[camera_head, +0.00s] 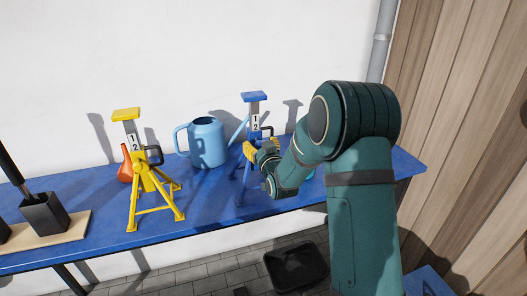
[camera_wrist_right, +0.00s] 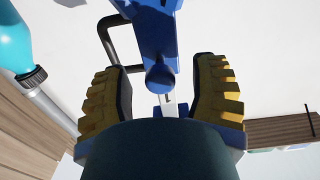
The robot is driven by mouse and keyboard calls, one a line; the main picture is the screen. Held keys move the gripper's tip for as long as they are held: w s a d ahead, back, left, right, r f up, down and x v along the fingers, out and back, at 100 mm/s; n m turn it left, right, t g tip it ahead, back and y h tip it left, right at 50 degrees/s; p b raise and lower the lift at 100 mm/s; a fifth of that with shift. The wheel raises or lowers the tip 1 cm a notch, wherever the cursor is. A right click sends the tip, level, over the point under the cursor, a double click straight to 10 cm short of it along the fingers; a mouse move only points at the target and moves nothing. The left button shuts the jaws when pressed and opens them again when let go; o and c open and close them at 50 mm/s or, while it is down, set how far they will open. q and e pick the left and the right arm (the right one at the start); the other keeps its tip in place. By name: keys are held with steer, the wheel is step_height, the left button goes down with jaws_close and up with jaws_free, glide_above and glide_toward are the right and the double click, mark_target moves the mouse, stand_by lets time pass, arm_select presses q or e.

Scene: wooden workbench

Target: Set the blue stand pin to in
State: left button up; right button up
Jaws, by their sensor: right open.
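The blue stand (camera_head: 254,97) stands upright on the blue bench, with a flat top and a white label reading 1 and 2. A dark bent pin handle (camera_head: 268,131) shows beside its post. My right gripper (camera_head: 255,150) is at the stand's middle, with its yellow pads open. In the right wrist view, the gripper (camera_wrist_right: 161,95) has one pad on each side of a blue round end of the stand (camera_wrist_right: 159,77), with gaps visible. A dark bent bar (camera_wrist_right: 108,40) shows behind the left pad. How deep the pin sits is hidden. My left gripper is out of view.
A yellow stand (camera_head: 131,140) with a dark handle stands at left, before an orange-red container (camera_head: 124,171). A light-blue watering can (camera_head: 207,144) stands close left of the blue stand. A black holder (camera_head: 45,214) sits on a board at far left. The front bench (camera_head: 220,203) is clear.

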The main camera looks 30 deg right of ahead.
steer(key=v, duration=1.1)
steer(key=shift+s, duration=0.3)
steer(key=shift+a, duration=0.1)
steer(key=s+a+f+g+y, duration=0.2)
steer(key=a+f+g, duration=0.3)
steer(key=f, duration=0.5)
steer(key=s+a+f+g+y, duration=0.2)
steer(key=a+f+g+y, duration=0.1)
steer(key=a+f, duration=0.6)
steer(key=s+a+f+n+g+y, duration=0.1)
steer(key=s+a+f+g+y, duration=0.2)
steer(key=s+a+f+g, duration=0.5)
steer(key=s+a+f, duration=0.3)
steer(key=s+f, duration=0.1)
steer(key=s, duration=0.3)
steer(key=shift+a+f, duration=0.3)
steer(key=shift+a, duration=0.1)
